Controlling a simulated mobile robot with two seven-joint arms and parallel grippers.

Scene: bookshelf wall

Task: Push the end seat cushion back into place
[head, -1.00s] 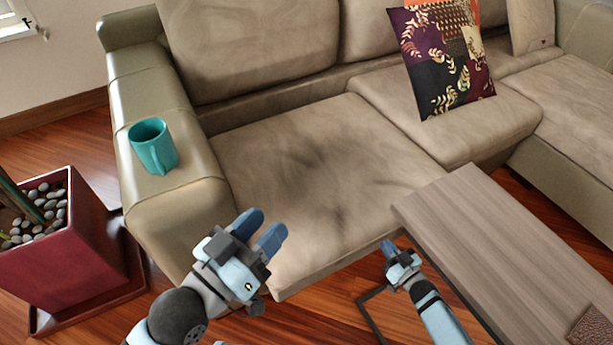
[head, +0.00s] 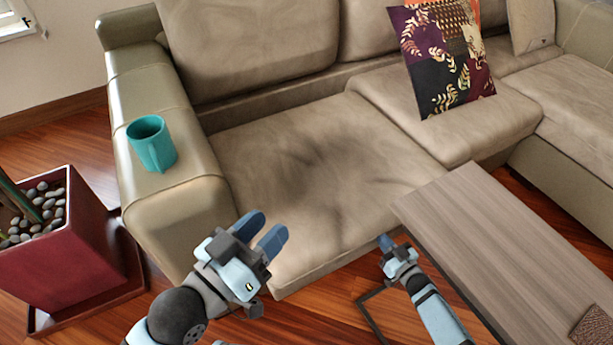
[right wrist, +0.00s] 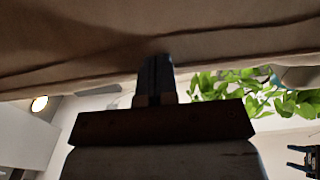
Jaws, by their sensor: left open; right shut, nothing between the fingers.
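The end seat cushion (head: 310,165) is brown-grey and lies at the sofa's left end, beside the armrest. Its front edge sticks out past the neighbouring seat cushion (head: 455,110), and a dark gap runs behind it under the backrest. My right gripper (head: 386,241) is shut and empty, low at the cushion's front edge near the table corner. In the right wrist view its fingers (right wrist: 158,70) reach up to the cushion's fabric (right wrist: 90,45) and seem to touch it. My left gripper (head: 263,226) is open and empty, over the cushion's front left corner.
A teal mug (head: 151,145) stands on the armrest (head: 180,190). A wooden table (head: 490,240) stands close to the right of my right arm. A red planter (head: 60,245) stands at the left. A patterned pillow (head: 442,60) rests on the neighbouring seat.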

